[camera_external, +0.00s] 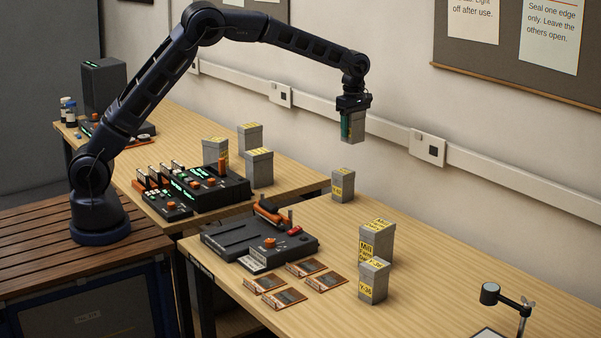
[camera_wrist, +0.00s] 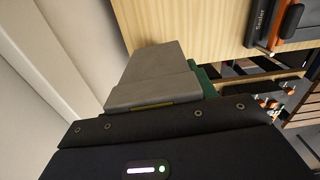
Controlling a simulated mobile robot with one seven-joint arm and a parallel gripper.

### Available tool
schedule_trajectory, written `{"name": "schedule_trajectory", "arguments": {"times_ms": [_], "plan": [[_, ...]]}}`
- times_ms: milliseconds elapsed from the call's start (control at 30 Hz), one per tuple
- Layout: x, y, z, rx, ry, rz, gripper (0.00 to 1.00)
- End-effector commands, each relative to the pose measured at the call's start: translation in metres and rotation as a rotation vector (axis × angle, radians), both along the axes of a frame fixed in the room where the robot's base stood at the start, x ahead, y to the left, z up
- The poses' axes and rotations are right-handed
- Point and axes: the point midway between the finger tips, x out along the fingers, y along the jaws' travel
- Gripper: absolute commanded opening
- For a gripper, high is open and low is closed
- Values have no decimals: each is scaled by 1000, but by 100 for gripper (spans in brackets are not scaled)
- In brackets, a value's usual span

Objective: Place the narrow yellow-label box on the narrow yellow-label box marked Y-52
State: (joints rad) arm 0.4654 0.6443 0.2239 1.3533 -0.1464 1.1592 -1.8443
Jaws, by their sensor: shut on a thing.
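My gripper (camera_external: 353,108) is shut on a grey box (camera_external: 355,128) and holds it high in the air, upright, above the gap between the two tables' far parts. In the wrist view the held box (camera_wrist: 150,75) shows grey sides and a thin yellow strip. A green pad lies against its right side. A narrow grey box with yellow labels (camera_external: 373,281) stands on the near table, its front label looking like Y-36. Another narrow yellow-label box (camera_external: 343,186) stands alone at that table's far left corner. Its marking is too small to read, and I cannot make out Y-52 anywhere.
A wider yellow-label box (camera_external: 376,243) stands directly behind the front narrow one. Several grey boxes (camera_external: 259,169) stand on the far table beside a black control device (camera_external: 208,186). A dark machine (camera_external: 259,238) and flat cards (camera_external: 284,298) occupy the near table's left. A lamp (camera_external: 492,294) stands right.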

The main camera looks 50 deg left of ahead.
Motion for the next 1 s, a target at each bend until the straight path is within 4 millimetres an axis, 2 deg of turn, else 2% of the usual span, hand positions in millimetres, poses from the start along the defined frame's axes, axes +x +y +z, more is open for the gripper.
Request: {"name": "schedule_trajectory", "arguments": {"times_ms": [33,200,333,433,567,1000], "plan": [[8,15,13,-1,-3,-2,26],[24,52,45,-1,-2,-28,26],[31,69,61,0,-1,-41,26],[32,76,62,1,0,-45,26],[33,77,44,1,2,-47,26],[32,77,-52,1,2,-46,26]]}}
